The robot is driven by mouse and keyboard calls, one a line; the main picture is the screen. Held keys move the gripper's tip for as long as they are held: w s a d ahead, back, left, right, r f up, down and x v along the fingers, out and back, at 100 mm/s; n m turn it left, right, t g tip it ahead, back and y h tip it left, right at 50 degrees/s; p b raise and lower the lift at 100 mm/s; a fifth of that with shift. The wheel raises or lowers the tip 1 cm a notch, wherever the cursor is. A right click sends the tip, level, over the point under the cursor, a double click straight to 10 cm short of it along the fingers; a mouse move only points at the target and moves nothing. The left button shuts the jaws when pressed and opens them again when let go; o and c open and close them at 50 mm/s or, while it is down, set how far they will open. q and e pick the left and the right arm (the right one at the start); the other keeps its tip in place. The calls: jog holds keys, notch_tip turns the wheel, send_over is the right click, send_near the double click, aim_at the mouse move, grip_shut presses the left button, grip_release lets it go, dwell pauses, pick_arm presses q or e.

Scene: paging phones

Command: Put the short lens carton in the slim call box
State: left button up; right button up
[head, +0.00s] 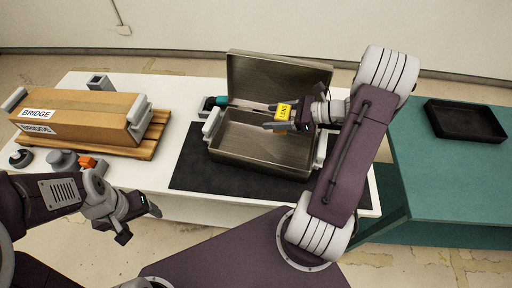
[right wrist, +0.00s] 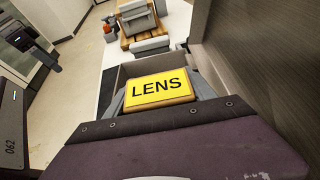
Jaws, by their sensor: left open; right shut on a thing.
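The short lens carton (head: 284,112) is a small yellow block marked LENS. It also shows upright and readable in the right wrist view (right wrist: 159,89). My right gripper (head: 276,117) is shut on it, one finger on each side, and holds it over the open grey metal box (head: 258,166). This box, seemingly the slim call box, stands on a black mat with its lid (head: 275,78) raised at the back. The visible part of its inside looks empty; my right arm hides its right end. My left gripper (head: 139,222) is open and empty in front of the table.
A wooden crate marked BRIDGE (head: 80,112) sits on a pallet at the left. Small grey and orange parts (head: 88,162) lie before it. A black tray (head: 464,120) lies on the green table at the right.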

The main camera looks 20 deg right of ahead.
jog(key=shift+s+d, duration=0.25)
jog(key=shift+d, duration=0.15)
send_over(242, 143)
notch_tip(242, 143, down, 7)
jog(key=shift+a+f+b, duration=0.1)
jog(key=shift+b, duration=0.3)
notch_tip(242, 143, down, 4)
jog(key=shift+r, duration=0.2)
jog(key=shift+f, duration=0.15)
jog(key=shift+b, duration=0.3)
jog(key=shift+s+f, duration=0.1)
jog(key=shift+f, duration=0.15)
jog(key=o, duration=1.4)
jog(key=shift+r, duration=0.1)
